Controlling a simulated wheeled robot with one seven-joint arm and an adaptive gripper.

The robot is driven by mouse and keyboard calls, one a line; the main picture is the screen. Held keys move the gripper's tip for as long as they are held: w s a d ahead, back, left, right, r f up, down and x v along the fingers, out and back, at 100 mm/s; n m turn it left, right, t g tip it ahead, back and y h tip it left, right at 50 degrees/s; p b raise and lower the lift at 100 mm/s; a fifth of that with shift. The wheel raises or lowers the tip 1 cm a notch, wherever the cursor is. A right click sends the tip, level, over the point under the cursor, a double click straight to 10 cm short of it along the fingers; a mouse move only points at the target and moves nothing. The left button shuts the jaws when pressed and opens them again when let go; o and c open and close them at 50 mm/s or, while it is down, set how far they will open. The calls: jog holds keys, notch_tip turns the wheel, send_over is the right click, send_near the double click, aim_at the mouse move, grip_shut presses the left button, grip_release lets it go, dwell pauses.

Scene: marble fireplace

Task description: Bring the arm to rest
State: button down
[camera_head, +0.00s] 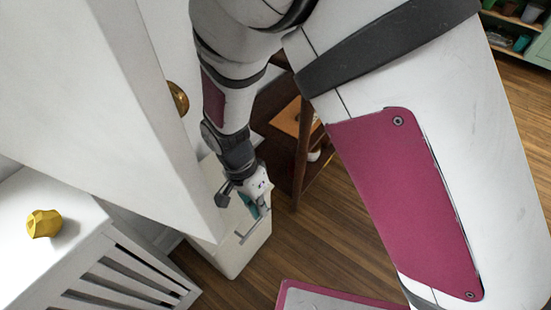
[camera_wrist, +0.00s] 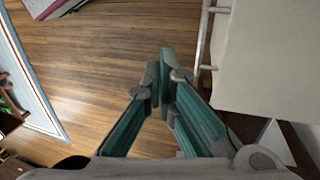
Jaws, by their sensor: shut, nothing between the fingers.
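My gripper (camera_wrist: 160,75) shows in the wrist view with its teal fingers brought together and nothing between them. Behind the fingertips is open wooden floor (camera_wrist: 100,50). In the head view my gripper (camera_head: 257,208) hangs at the end of my bent arm, pointing down, in front of a white cabinet (camera_head: 238,258) with a bar handle. Part of the fingers is small and hard to make out there. I cannot tell whether they touch the cabinet or its handle.
A white door with a brass knob (camera_head: 178,98) stands left of my arm. A yellow faceted object (camera_head: 43,223) sits on a white slatted unit (camera_head: 120,262). A brown wooden stand (camera_head: 300,150) is behind my gripper. A blue-edged rug (camera_wrist: 32,85) lies at left in the wrist view.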

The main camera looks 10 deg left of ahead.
jog(key=w+d+r+n+y, duration=0.1)
jog(key=d+r, duration=0.8)
jog(key=r, duration=0.2)
jog(key=w+d+r+n+y, duration=0.1)
jog(key=d+r, duration=0.7)
jog(key=r, duration=0.3)
jog(key=s+d+r+n+t, duration=0.1)
jog(key=s+d+r, duration=0.3)
jog(key=s+d, duration=0.35)
jog(key=s+d+r+n+t, duration=0.1)
jog(key=s+d+r+n, duration=0.1)
jog(key=s+d+r, duration=0.5)
notch_tip(320, 180, up, 24)
jog(key=s+t+p, duration=0.2)
jog(key=t+p, duration=0.1)
jog(key=p, duration=2.2)
jog(key=shift+r+y+p, duration=0.25)
jog(key=shift+y+p, duration=0.15)
